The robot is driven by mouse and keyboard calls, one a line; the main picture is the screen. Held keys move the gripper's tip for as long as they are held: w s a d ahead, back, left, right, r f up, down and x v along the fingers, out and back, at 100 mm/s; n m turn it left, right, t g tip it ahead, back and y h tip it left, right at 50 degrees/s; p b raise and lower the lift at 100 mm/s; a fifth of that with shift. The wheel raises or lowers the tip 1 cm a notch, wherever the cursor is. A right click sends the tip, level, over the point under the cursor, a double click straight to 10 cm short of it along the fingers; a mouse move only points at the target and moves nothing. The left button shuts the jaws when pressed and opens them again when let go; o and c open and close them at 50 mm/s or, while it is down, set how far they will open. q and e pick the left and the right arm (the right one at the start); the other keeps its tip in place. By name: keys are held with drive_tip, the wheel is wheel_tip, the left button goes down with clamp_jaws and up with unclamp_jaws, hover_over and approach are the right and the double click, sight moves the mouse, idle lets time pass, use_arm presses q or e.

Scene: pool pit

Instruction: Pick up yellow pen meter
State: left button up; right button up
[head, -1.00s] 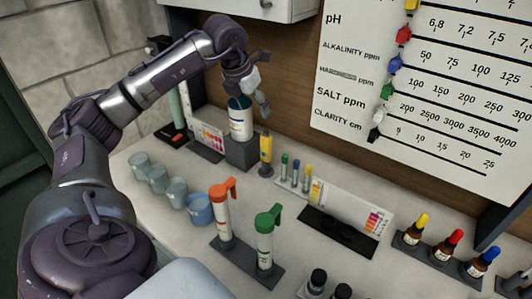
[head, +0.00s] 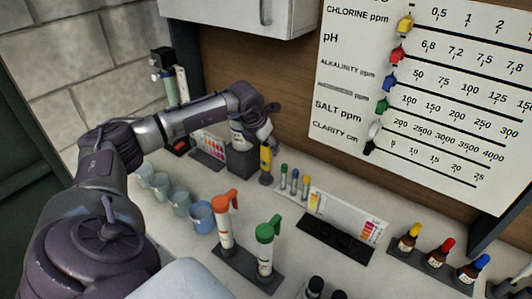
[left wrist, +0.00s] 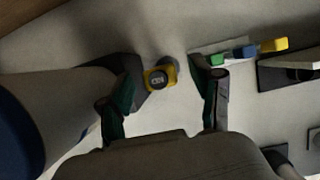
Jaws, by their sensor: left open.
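The yellow pen meter (head: 266,159) stands upright in a small dark holder on the counter, near the back wall. My left gripper (head: 268,127) is just above it, fingers pointing down. In the left wrist view the pen meter (left wrist: 159,77) is seen from its top end, with a dark display. It lies between the spread fingertips of my left gripper (left wrist: 165,76), with a gap to each side. The gripper is open and holds nothing. My right gripper is not in view.
Orange (head: 223,222) and green-topped (head: 266,250) tubes and blue cups (head: 202,217) are nearer. A wall chart (head: 430,100) hangs behind.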

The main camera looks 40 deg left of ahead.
use_arm(q)
drive_tip(key=shift+w+f, duration=0.25)
drive_tip(key=shift+f, duration=0.4)
drive_tip(key=c, duration=1)
clamp_jaws()
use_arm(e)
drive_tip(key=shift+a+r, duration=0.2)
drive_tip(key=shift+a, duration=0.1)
use_arm(q)
drive_tip(key=shift+r, duration=0.2)
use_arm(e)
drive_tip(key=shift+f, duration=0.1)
